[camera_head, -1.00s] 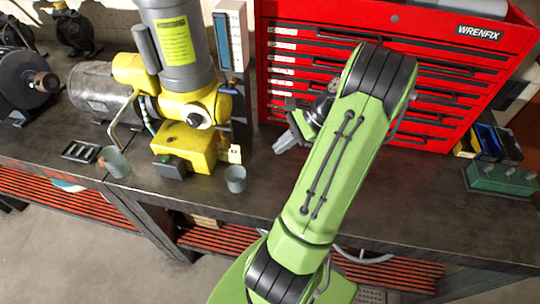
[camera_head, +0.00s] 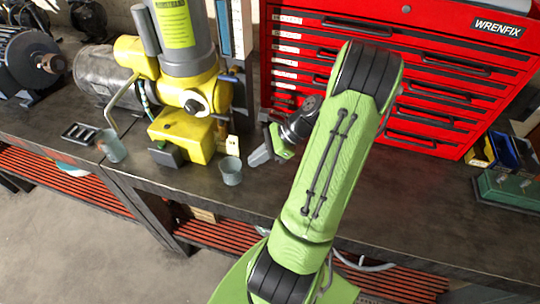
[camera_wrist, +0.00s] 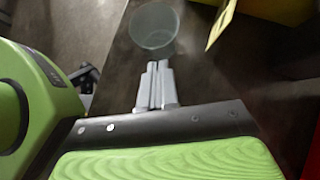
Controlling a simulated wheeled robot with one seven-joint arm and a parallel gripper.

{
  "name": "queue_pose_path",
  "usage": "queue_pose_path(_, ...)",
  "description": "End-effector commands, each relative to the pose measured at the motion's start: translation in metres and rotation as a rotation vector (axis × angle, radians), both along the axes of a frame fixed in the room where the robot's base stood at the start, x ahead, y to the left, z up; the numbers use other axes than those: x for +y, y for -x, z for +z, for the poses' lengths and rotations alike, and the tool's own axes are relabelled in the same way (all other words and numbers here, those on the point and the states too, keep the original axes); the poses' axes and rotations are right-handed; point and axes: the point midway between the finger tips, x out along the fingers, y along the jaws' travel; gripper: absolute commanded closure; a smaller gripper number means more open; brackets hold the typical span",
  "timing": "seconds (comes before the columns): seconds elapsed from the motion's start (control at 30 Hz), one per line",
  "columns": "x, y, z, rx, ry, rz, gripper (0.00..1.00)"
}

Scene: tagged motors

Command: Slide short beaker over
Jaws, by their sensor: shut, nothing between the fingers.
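The short beaker (camera_head: 231,171), a small grey-green translucent cup, stands upright on the dark bench in front of the yellow machine. In the wrist view the beaker (camera_wrist: 154,28) shows its round open rim just beyond my fingertips. My gripper (camera_head: 261,157) is shut and empty, close to the beaker's right side in the head view. Its two grey fingers (camera_wrist: 158,66) lie together and point at the beaker. A small gap seems to be between them; I cannot tell if they touch. A taller beaker (camera_head: 112,146) stands farther left on the bench.
The yellow machine (camera_head: 186,135) stands right behind the short beaker. A black slotted tray (camera_head: 79,133) lies left of the taller beaker. The red tool chest (camera_head: 430,70) is behind my arm.

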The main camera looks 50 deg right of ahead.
Motion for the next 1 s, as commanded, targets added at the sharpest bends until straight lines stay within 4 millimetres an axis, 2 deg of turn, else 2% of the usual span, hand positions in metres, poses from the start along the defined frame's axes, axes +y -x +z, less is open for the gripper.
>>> queue_pose_path(0.17, 0.011, -0.01, 0.0, 0.001, 0.0, -0.001, 1.0)
queue_pose_path(0.5, 0.013, -0.013, 0.002, 0.001, 0.0, -0.001, 1.0)
queue_pose_path(0.8, 0.043, -0.041, 0.004, 0.003, -0.002, 0.002, 1.0)
queue_pose_path(1.0, 0.044, -0.043, 0.001, 0.002, 0.0, -0.001, 1.0)
